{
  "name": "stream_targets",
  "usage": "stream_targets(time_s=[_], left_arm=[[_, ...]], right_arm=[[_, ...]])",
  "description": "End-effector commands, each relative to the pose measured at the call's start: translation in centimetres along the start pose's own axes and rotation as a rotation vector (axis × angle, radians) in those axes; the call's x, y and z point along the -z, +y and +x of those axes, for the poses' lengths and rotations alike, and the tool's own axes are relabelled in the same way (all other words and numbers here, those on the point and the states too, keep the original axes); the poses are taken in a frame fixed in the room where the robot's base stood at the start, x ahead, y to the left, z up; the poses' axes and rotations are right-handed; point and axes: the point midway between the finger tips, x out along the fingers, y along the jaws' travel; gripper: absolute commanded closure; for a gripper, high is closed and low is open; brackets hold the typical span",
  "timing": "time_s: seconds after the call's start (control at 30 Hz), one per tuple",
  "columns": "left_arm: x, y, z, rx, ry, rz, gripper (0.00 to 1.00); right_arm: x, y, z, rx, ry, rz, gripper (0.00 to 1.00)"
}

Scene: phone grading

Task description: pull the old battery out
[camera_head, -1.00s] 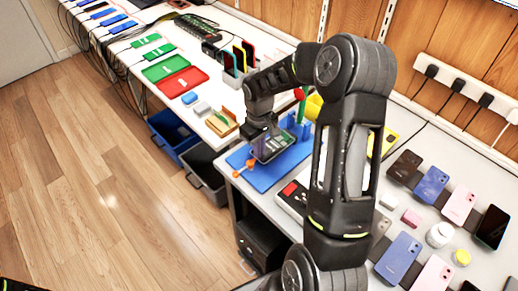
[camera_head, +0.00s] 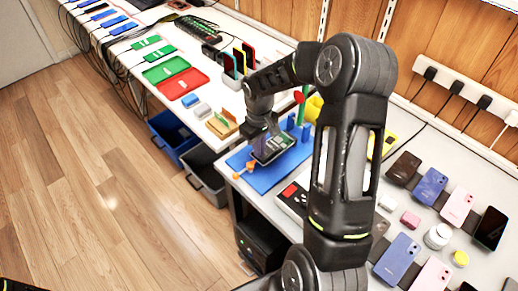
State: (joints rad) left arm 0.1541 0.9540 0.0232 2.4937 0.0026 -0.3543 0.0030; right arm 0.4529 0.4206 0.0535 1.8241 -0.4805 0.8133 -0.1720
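An opened phone (camera_head: 268,153) lies on the blue mat (camera_head: 262,178) near the table's left edge. Its inside faces up, but the battery is too small and too covered to pick out. My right gripper (camera_head: 272,140) points down over the phone, close to it or touching it. My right arm and the gripper body hide the fingertips, so I cannot tell whether they are open or hold anything. My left gripper is not in view; only a dark bit of my body shows at the bottom left.
Small orange pieces (camera_head: 250,168) lie on the mat left of the phone. Blue holders (camera_head: 299,129) stand behind it. Several phones (camera_head: 431,186) and small jars (camera_head: 438,236) cover the table's right side. A grey bin (camera_head: 205,172) stands below the table edge.

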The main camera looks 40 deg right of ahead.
Motion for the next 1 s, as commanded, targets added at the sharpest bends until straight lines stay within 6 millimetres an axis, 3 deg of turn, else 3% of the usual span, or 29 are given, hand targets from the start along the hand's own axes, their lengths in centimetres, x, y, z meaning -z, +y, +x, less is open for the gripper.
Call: stream_targets(time_s=[0.7, 1.0], left_arm=[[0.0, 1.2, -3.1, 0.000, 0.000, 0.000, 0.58], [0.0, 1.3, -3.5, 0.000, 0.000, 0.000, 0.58]], right_arm=[[0.0, 0.0, -5.0, 0.000, 0.001, 0.000, 1.00], [0.0, 0.0, -5.7, 0.001, -0.001, -0.001, 1.00]])
